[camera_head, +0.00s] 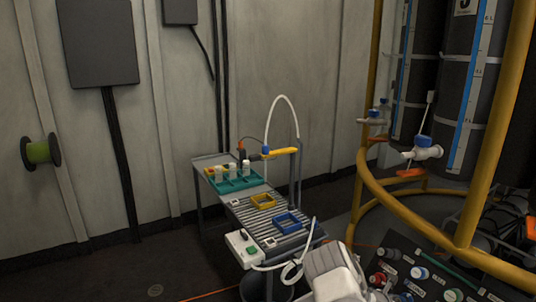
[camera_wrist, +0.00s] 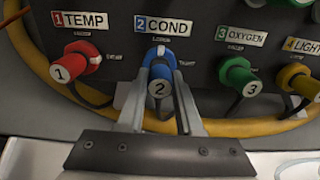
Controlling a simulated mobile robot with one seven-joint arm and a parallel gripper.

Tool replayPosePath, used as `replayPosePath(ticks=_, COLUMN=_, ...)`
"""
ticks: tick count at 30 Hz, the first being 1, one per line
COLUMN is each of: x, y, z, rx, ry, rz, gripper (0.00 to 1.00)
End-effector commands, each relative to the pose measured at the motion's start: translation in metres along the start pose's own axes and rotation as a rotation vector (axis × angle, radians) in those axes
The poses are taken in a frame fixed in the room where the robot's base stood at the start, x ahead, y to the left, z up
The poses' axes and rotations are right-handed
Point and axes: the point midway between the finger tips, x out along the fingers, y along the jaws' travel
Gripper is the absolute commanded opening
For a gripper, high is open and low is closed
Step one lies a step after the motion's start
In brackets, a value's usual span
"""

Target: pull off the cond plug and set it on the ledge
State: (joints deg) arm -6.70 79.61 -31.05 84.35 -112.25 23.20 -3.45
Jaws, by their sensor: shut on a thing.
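In the wrist view, the blue cond plug (camera_wrist: 160,90), marked 2, stands on the dark panel below the COND label (camera_wrist: 165,27). A blue ring with a white mark (camera_wrist: 160,52) shows right behind it. I cannot tell whether the plug is fully seated. My gripper (camera_wrist: 160,82) is shut on the plug, with one finger on each side. In the head view, the panel (camera_head: 395,262) is at the lower right, and my pale arm hides part of it. I cannot pick out the ledge for certain in either view.
A red plug (camera_wrist: 72,67) is left of the cond plug; a green plug (camera_wrist: 238,76) and a yellow plug (camera_wrist: 297,80) are to its right. A yellow rim (camera_wrist: 40,62) curves around the panel. In the head view, a trolley (camera_head: 240,200) holds trays; yellow frame tubes (camera_head: 375,190) stand right.

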Motion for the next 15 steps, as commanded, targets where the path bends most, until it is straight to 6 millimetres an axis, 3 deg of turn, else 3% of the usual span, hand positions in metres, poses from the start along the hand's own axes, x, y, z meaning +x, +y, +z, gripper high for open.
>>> replayPosePath(ticks=15, x=-0.022, y=0.001, z=0.002, rx=-0.002, ry=-0.001, rz=0.002, gripper=0.0)
